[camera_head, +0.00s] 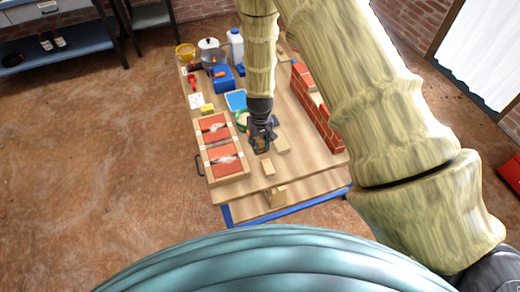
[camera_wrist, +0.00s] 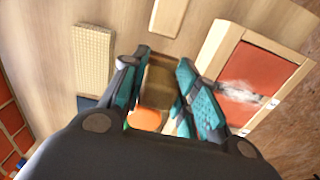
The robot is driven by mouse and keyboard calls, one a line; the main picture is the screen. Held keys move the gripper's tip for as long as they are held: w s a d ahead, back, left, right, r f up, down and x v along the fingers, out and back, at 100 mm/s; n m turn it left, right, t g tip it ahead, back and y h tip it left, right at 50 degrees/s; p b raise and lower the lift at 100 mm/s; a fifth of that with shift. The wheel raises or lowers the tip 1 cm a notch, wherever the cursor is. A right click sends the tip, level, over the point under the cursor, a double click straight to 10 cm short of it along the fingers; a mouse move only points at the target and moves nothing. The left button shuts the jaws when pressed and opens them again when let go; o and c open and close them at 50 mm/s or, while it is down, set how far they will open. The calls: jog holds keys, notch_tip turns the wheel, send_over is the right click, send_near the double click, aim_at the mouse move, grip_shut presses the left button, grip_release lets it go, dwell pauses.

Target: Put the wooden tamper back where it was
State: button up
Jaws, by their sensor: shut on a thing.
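My gripper (camera_head: 261,144) is over the workbench, to the right of the wooden frame with red panels. In the wrist view my gripper (camera_wrist: 158,88) has its teal fingers closed on either side of a brown wooden piece (camera_wrist: 158,78), which looks like the wooden tamper. In the head view only a small brown part of the tamper (camera_head: 260,147) shows between the fingers. Its lower end is hidden, and I cannot tell whether it touches the bench. An orange patch (camera_wrist: 148,118) shows beside the held piece in the wrist view.
The wooden frame (camera_head: 207,181) with white-smeared red panels lies left of the gripper. A small wooden block (camera_head: 268,168) and a flat board (camera_head: 283,143) are close by. A brick wall (camera_head: 318,112) stands at right. A blue container (camera_head: 223,79) and other items crowd the back.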

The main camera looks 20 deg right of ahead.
aim_at(260, 148)
jog(key=shift+f+p, duration=0.35)
jog(key=shift+f, duration=1.7)
jog(key=shift+f, duration=0.15)
jog(key=o, duration=1)
jog(key=shift+r+b, duration=1.15)
jog(key=shift+r, duration=5)
